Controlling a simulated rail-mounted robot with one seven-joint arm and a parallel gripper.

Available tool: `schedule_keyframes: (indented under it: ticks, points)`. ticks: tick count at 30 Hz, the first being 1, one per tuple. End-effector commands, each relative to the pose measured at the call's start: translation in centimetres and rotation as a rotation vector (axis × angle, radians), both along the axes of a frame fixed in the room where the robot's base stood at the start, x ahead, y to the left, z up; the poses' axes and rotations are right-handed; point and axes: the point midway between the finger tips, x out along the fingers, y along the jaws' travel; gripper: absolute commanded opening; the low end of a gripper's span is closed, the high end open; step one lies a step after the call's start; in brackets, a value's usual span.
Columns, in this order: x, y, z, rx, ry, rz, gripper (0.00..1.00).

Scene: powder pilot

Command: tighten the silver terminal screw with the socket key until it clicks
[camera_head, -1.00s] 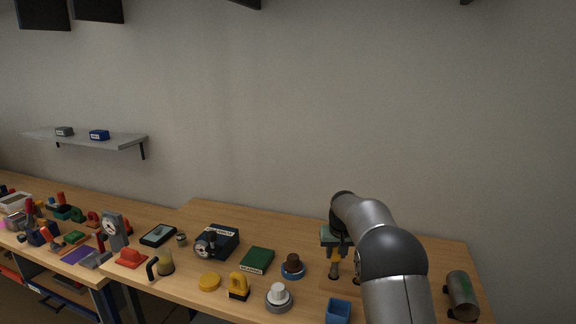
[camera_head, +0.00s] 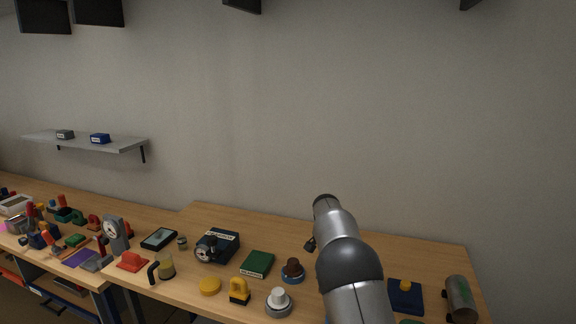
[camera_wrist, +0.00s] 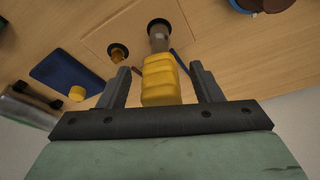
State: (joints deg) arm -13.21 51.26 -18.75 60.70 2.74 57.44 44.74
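In the wrist view the socket key's yellow handle (camera_wrist: 160,82) stands between the two fingers of my gripper (camera_wrist: 160,67). Gaps show on both sides of the handle, so the fingers look open around it. The key's grey metal shaft ends at a dark ring on a wooden board (camera_wrist: 98,38). Whether a silver screw sits under that shaft is hidden. A brass-coloured screw (camera_wrist: 118,54) in a second dark ring is beside it, to the left. In the head view my arm hides the gripper, key and board.
A blue plate with a yellow knob (camera_head: 405,296) lies right of my arm, with a grey cylinder (camera_head: 460,298) beyond. Left are a brown knob on a blue base (camera_head: 292,270), a white knob (camera_head: 278,299) and a green box (camera_head: 257,264). The back of the bench is clear.

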Motion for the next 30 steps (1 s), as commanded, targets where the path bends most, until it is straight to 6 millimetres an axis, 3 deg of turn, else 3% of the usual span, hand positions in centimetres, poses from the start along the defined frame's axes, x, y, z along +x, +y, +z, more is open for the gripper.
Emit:
schedule_keyframes:
  ticks: [8, 13, 30]
  points:
    - [0.0, 0.1, 0.0, 0.000, 0.002, 0.004, 0.60]
    - [-0.2, 0.4, 1.2, 0.001, -0.002, 0.005, 0.60]
    - [-3.0, 2.9, 13.6, 0.000, -0.003, 0.003, 0.60]
